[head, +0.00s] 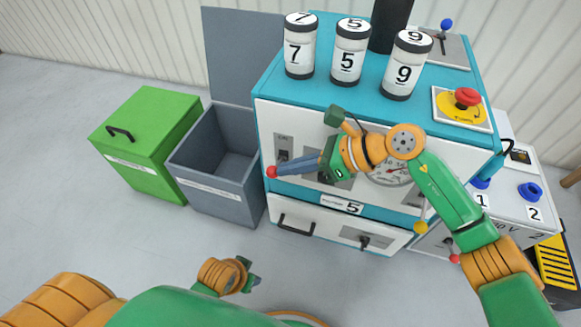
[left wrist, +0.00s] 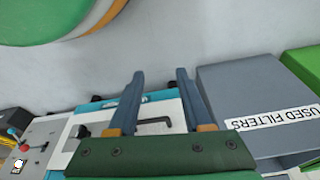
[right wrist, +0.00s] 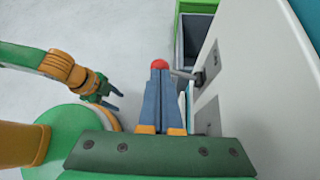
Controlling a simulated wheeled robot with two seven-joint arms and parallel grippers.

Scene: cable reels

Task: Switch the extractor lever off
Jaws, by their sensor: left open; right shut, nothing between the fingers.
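A lever with a red knob (head: 271,172) sticks out and down from a grey plate (head: 284,143) at the left of the cabinet's white front; the plate's label is too small to read. My right gripper (head: 279,170) is shut and empty, its fingertips right by that knob. In the right wrist view the red knob (right wrist: 159,64) shows just beyond the shut fingertips (right wrist: 160,72), with its rod running right to the panel. I cannot tell whether they touch. My left gripper (head: 254,281) is open and empty, low in front of the cabinet; its spread fingers show in the left wrist view (left wrist: 160,76).
Canisters 7 (head: 300,50), 5 (head: 351,55) and 9 (head: 405,68) stand on the teal cabinet top beside a red emergency button (head: 467,97). Left are an open grey bin (head: 216,197) and a green bin (head: 150,130). Other levers have blue (head: 446,25) and yellow (head: 421,227) knobs.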

